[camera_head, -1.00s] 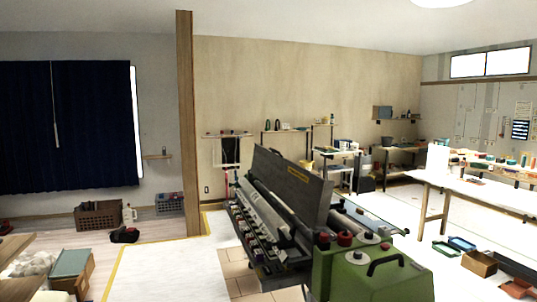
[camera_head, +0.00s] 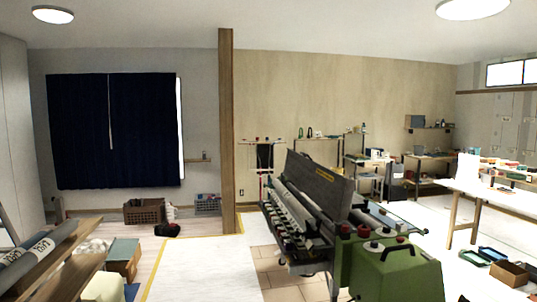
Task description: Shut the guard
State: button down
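The wallpaper paster (camera_head: 395,272) stands right of the middle, with a green end housing toward me and a long body with rollers running away from me. Its guard looks to be the long grey panel (camera_head: 318,184) with a yellow label, standing raised and tilted along the top. Pale rollers (camera_head: 292,205) show below and left of the raised panel. Red and white knobs sit on top near the green housing. My gripper is not in view.
A wooden post (camera_head: 226,130) stands left of the paster. A wooden bench with rolls (camera_head: 38,252) and boxes fills the lower left. A white table (camera_head: 490,198) and floor boxes (camera_head: 508,272) stand at right. Pale floor (camera_head: 190,265) left of the paster is clear.

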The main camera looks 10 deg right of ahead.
aim_at(333, 192)
jog(key=u, duration=0.05)
jog(key=i, duration=4)
jog(key=u, duration=0.25)
